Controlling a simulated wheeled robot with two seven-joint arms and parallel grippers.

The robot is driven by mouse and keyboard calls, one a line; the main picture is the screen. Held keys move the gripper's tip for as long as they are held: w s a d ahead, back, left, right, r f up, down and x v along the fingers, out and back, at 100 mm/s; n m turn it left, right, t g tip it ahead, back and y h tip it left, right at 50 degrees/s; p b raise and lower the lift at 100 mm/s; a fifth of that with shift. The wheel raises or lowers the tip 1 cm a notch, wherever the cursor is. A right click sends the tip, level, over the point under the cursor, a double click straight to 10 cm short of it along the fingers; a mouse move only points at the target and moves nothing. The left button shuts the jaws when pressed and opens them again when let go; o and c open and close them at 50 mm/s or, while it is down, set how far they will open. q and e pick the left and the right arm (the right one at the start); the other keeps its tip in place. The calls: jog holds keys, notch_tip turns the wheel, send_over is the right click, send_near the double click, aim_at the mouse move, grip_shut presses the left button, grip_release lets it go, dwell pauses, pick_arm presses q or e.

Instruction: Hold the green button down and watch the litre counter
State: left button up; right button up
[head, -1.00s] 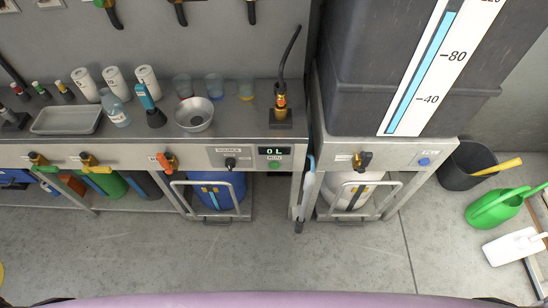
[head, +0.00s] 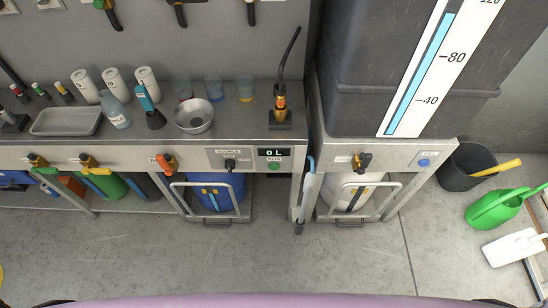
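The green button (head: 274,166) sits on the front panel of the metal bench, just below the litre counter (head: 273,152). The counter is a small dark display that reads "0 L" in green. A dark selector knob (head: 230,164) is on the same panel to the left, under a label that seems to read "SOURCE". Nothing touches the button. Neither of my grippers shows in the head view.
A brass outlet with a dark hose (head: 281,103) stands on the bench above the counter. A blue container (head: 213,190) and a white one (head: 357,190) sit below. A blue button (head: 424,163), black bucket (head: 468,166) and green watering can (head: 497,207) are right. The front floor is clear.

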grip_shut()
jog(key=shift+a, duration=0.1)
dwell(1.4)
